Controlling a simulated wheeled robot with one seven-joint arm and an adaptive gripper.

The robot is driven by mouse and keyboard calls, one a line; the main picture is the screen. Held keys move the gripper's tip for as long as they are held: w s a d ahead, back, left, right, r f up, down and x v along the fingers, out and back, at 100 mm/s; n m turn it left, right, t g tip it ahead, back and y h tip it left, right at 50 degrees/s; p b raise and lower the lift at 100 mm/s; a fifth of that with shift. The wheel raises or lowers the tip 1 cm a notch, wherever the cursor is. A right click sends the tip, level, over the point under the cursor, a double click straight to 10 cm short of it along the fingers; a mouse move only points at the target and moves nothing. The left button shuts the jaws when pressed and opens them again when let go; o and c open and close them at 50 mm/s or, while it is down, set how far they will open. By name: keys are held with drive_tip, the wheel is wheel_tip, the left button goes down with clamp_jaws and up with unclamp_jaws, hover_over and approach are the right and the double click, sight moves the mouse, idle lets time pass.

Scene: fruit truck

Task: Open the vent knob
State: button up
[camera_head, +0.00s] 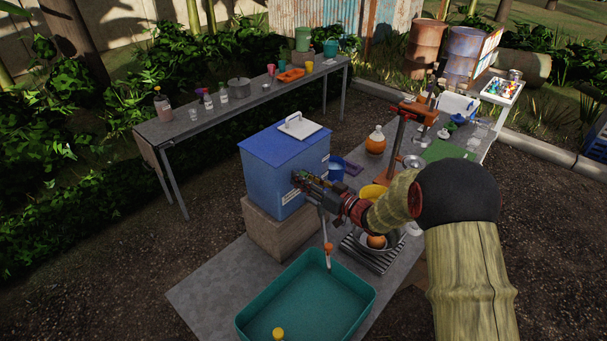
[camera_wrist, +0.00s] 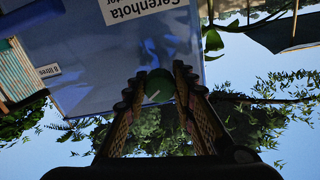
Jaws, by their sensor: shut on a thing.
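My gripper (camera_head: 302,179) is at the container's right side. In the wrist view my gripper (camera_wrist: 160,88) has its two ridged fingers closed on either side of the knob. In the head view the knob is hidden.
A teal basin (camera_head: 305,300) lies on the table in front, with a thin upright rod (camera_head: 327,240) beside it. A fruit in a dish (camera_head: 376,242), an orange bottle (camera_head: 376,142) and a drill-like stand (camera_head: 403,125) are near my arm. A second table (camera_head: 215,112) with bottles and cups stands behind.

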drive_tip(key=m+p, duration=0.2)
drive_tip(key=m, duration=0.1)
drive_tip(key=shift+r+m, duration=0.1)
drive_tip(key=shift+m, duration=0.2)
drive_tip(key=shift+m+p, duration=1)
drive_tip(key=shift+m, duration=0.6)
drive_tip(key=o, duration=1.2)
drive_tip(key=shift+c, duration=0.2)
drive_tip(key=shift+d, duration=0.1)
drive_tip(key=v, duration=1.2)
